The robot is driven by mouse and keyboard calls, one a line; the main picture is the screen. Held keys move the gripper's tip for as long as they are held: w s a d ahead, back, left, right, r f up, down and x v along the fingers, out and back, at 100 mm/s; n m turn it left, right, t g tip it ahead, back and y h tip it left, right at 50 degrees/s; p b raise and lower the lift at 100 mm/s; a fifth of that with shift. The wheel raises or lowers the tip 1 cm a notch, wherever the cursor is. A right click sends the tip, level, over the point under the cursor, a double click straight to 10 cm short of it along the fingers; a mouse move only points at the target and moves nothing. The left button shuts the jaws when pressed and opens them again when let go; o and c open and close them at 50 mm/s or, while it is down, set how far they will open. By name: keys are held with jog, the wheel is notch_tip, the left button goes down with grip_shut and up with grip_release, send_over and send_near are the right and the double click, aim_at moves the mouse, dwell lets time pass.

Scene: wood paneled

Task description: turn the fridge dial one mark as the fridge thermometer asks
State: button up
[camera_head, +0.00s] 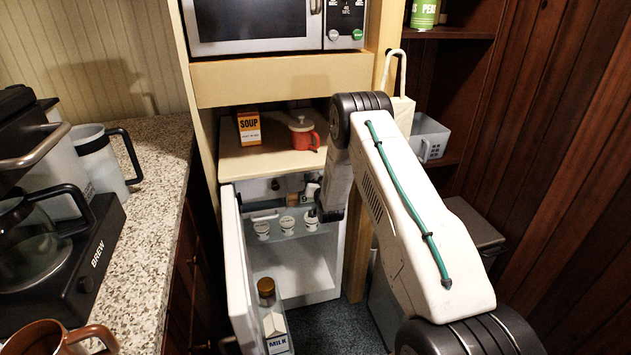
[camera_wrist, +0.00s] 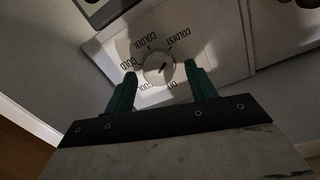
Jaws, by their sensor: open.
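The fridge dial (camera_wrist: 157,70) is a round pale knob on a white panel in the wrist view. OFF, COOL, COLD, COLDER and COLDEST are printed around it, upside down in this view. A short dark mark shows on its face; I cannot tell surely which word it points at. My gripper (camera_wrist: 161,73) is open, with one green fingertip on each side of the dial; contact is not clear. In the head view my gripper (camera_head: 328,212) reaches into the open fridge (camera_head: 305,270) and the dial is hidden. I cannot make out the thermometer's reading.
The fridge door (camera_head: 240,275) stands open at left, with a milk carton (camera_head: 277,330) and a brown-capped jar (camera_head: 267,288) in it. Several white jars (camera_head: 287,224) stand on the glass shelf near my gripper.

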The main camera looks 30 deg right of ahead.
jog(key=v, duration=0.7)
jog(key=shift+s+a, duration=0.15)
jog(key=shift+s, duration=0.15)
jog(key=s+a+f+g+y, duration=0.1)
jog(key=s+f+g+y, duration=0.2)
jog(key=f, duration=0.5)
jog(key=s+a+r+n+g, duration=0.2)
jog(key=s+a+g, duration=0.2)
jog(key=s+g, duration=0.2)
jog(key=s+a+r+n+g, duration=0.1)
jog(key=s+a+r, duration=0.5)
jog(key=s+r, duration=0.7)
jog(key=s+a+r+n+g+y, duration=0.1)
jog(key=s+a+r, duration=0.5)
jog(key=s+r, duration=0.7)
jog(key=s+a+r+n+g+y, duration=0.1)
jog(key=s+a+r+g, duration=0.3)
jog(key=s+r, duration=1)
jog(key=shift+s+a+n, duration=0.85)
jog(key=shift+a+n, duration=0.05)
jog(key=shift+a, duration=0.25)
